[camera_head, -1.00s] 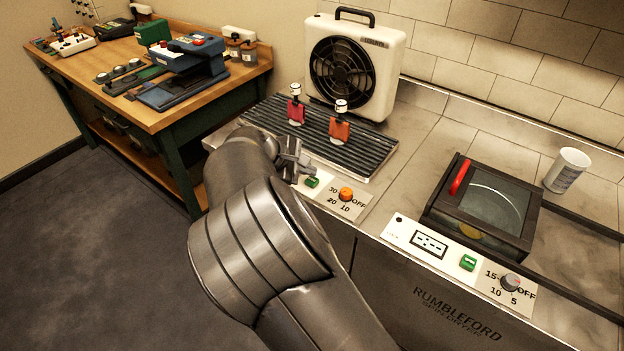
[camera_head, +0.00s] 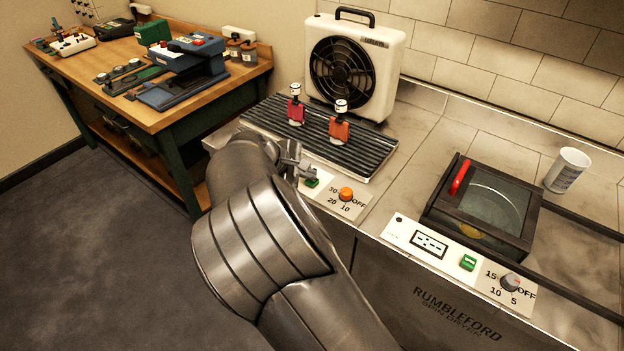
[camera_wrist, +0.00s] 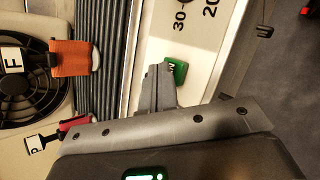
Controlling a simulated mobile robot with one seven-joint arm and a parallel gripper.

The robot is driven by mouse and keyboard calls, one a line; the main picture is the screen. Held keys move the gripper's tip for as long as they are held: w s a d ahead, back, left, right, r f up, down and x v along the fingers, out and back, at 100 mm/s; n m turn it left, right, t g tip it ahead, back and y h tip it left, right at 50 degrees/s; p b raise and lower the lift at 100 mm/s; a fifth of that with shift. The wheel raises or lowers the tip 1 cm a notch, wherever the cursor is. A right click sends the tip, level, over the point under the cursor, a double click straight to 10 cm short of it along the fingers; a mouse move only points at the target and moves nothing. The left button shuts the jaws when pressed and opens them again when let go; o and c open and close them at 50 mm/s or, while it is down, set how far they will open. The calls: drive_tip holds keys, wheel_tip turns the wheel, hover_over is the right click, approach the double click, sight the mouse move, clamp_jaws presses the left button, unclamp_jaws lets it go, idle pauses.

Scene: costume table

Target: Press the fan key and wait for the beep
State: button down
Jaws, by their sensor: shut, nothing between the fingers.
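A green key (camera_head: 312,183) sits on the light panel in front of the fan's ribbed tray, left of an orange knob (camera_head: 346,194). My gripper (camera_head: 303,170) is shut and empty, its fingertips at this key and partly covering it. In the wrist view the closed fingers (camera_wrist: 161,78) overlap the left part of the green key (camera_wrist: 178,72); I cannot tell whether they touch it or hover just above. The white box fan (camera_head: 386,62) with a black round grille stands behind the tray.
Two tagged cloth pieces, red (camera_head: 296,112) and orange (camera_head: 340,130), stand on the ribbed tray (camera_head: 270,118). A spin dryer (camera_head: 440,212) with a second green key (camera_head: 468,262) and grey knob is to the right. A white cup (camera_head: 567,170) stands farther right.

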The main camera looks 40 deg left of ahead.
sight(308, 181)
drive_tip(key=shift+f, duration=0.25)
idle(0.5)
drive_tip(key=shift+r, duration=0.9)
drive_tip(key=shift+r, duration=2.5)
